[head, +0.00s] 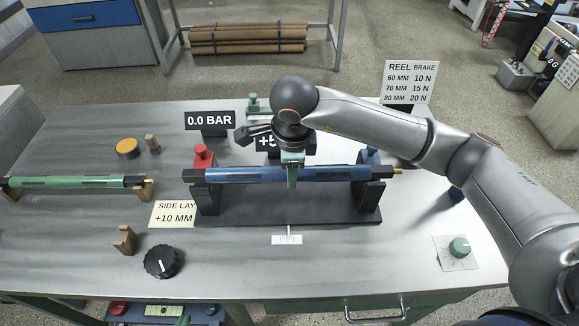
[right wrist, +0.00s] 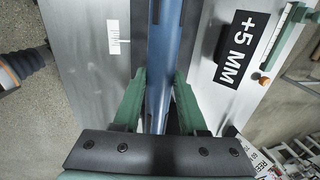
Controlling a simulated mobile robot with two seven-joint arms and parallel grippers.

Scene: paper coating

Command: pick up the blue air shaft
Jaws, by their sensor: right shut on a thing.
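The blue air shaft (head: 240,174) lies level across two black stands, the left one (head: 207,197) and the right one (head: 367,199), on a dark base plate (head: 290,212). My right gripper (head: 292,178), on the arm coming in from the right, points down at the middle of the shaft. In the right wrist view, its green fingers (right wrist: 158,105) are shut on the shaft (right wrist: 160,60), one on each side. The shaft's ends appear to be still in the stands' cradles. I do not see my left gripper.
A green shaft (head: 70,182) rests on wooden supports at left. Signs stand behind the stands. The table's front middle is mostly clear.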

